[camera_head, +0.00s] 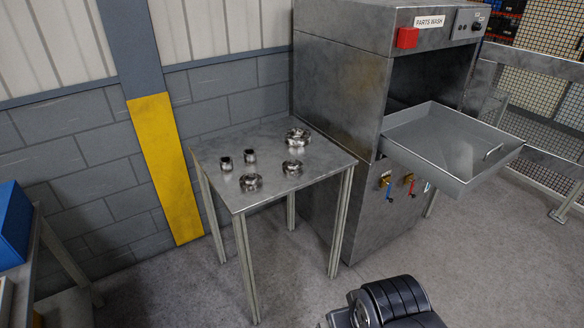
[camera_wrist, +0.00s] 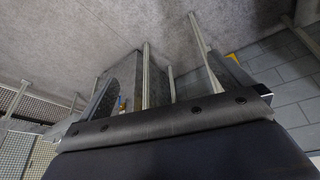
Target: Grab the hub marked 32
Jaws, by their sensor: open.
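Several dark metal parts stand on a small steel table in the head view. Two small upright ones are a left part (camera_head: 226,163) and a part beside it (camera_head: 249,156). Wider ring-shaped parts are one at the front (camera_head: 250,182), one at the right (camera_head: 292,167) and a larger one at the back (camera_head: 298,138). No number is legible, so I cannot tell which is the hub marked 32. My gripper (camera_wrist: 172,82) is open in the wrist view, with no part visible between its fingers. It is away from the parts; its fingers are not clear in the head view.
The steel table (camera_head: 322,158) stands against the block wall, beside a parts washer (camera_head: 338,85) with a grey tray (camera_head: 425,145) jutting out. A yellow-painted post (camera_head: 165,165) is behind left. A blue bin (camera_head: 12,225) is at far left.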

